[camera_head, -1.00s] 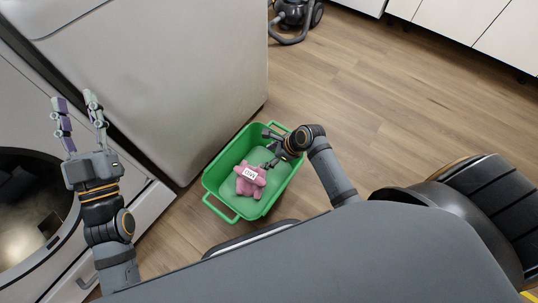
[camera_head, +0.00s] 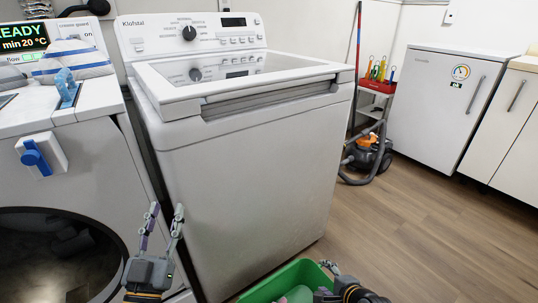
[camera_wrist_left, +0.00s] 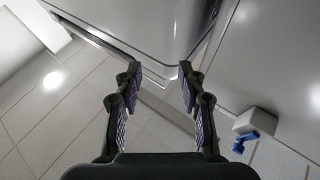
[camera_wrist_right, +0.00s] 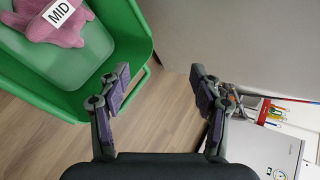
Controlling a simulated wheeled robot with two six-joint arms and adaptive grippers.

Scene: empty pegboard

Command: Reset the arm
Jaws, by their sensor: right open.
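My left gripper (camera_head: 164,212) points up in front of the two machines in the head view. Its fingers are apart and empty in the left wrist view (camera_wrist_left: 160,75). My right gripper (camera_head: 328,268) is at the bottom of the head view, beside the green basket (camera_head: 262,294), partly cut off. In the right wrist view my right gripper (camera_wrist_right: 160,78) is open with nothing between its fingers. The green basket (camera_wrist_right: 124,40) lies to its left there. A pink plush toy with a "MID" label (camera_wrist_right: 50,28) lies in the basket.
A white top-loading washer (camera_head: 245,180) stands in the middle. A front-loading machine (camera_head: 75,170) with a blue-handled part (camera_head: 36,157) is at the left. A vacuum cleaner (camera_head: 368,152) and a small white fridge (camera_head: 445,105) stand behind. The wooden floor (camera_head: 430,230) at right is clear.

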